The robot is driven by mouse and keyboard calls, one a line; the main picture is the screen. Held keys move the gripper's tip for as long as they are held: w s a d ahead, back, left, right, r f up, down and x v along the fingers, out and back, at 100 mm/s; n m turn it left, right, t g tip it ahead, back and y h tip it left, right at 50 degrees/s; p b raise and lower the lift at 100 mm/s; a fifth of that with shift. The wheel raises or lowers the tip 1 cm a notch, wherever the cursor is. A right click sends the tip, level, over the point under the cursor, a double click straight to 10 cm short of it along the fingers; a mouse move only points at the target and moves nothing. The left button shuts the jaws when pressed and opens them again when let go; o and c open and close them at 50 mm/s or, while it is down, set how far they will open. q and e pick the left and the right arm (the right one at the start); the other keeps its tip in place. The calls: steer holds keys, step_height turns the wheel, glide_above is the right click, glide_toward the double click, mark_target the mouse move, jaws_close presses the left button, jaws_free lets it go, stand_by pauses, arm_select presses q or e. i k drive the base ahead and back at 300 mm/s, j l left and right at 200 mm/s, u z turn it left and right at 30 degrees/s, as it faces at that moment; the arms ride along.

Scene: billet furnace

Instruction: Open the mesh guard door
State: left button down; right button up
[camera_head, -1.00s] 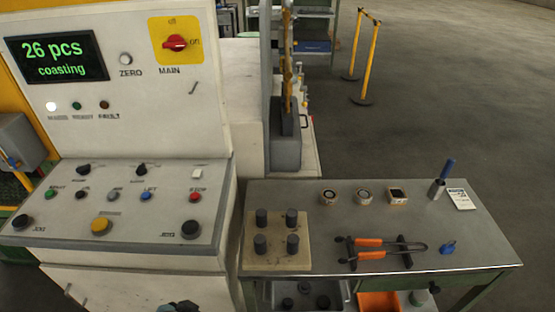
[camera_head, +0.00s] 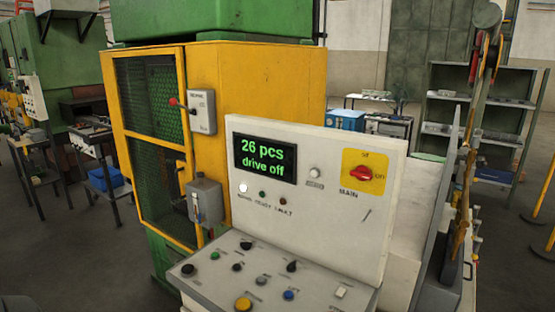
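The mesh guard door (camera_head: 152,165) is on the left face of the yellow machine housing (camera_head: 258,85). It has a yellow frame with dark green mesh in an upper and a lower panel. It looks closed, standing flush in the housing. A grey box with a red knob (camera_head: 202,111) is beside its upper right edge. A second grey box (camera_head: 205,202) is lower, beside the lower mesh panel. The console display (camera_head: 265,159) reads "26 pcs" and "drive off". The red main switch (camera_head: 362,173) sits on a yellow plate. Neither gripper can be made out.
The control console (camera_head: 315,190) stands in front of the housing, right of the door, with a button panel (camera_head: 265,275). Small tables (camera_head: 95,150) stand at the left. Open floor lies left of the door. A grey shelf (camera_head: 485,110) is at the back right.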

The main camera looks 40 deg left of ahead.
mark_target(185, 172)
steer(key=u, duration=0.9)
